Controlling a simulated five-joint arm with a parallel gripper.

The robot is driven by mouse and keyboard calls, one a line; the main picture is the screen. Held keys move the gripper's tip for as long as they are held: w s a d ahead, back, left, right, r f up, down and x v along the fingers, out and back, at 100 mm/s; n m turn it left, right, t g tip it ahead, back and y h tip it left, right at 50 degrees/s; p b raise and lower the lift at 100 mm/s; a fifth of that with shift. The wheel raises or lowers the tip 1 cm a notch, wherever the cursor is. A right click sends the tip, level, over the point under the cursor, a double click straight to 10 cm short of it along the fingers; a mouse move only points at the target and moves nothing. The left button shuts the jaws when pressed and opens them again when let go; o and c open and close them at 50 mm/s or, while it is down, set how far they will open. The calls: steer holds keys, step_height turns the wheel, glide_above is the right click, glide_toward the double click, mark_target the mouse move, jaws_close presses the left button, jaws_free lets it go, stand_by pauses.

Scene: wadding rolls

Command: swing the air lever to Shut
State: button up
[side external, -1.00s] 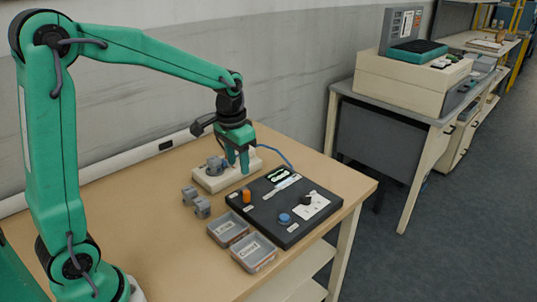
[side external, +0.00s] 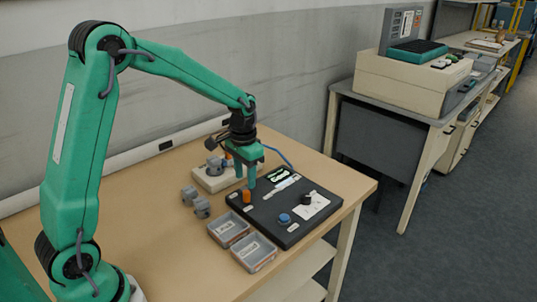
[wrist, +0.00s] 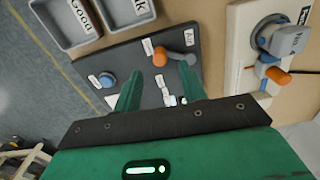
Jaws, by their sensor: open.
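The air lever shows in the wrist view as a grey arm with an orange knob (wrist: 160,57) on the black panel (wrist: 125,52). Its grey arm runs right from the knob, near a label that seems to read Air. Other small labels sit around it; I cannot read which is Shut. In the side view the orange knob (side external: 247,196) stands at the panel's left part. My gripper (wrist: 160,76) is open and empty, its fingers pointing down above the panel. The knob appears between and just beyond the fingertips. In the side view my gripper (side external: 251,182) is right by the knob; contact cannot be told.
A pale base with a grey fixture (side external: 214,166) stands behind the panel; the wrist view shows an orange handle (wrist: 278,75) on it. Grey blocks (side external: 196,202) and two labelled trays (side external: 228,229) lie to the left and front. The panel has a blue button (side external: 284,218) and black knob (side external: 306,199).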

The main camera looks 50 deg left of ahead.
mark_target(246, 191)
steer(key=shift+f, duration=2.75)
jaws_close()
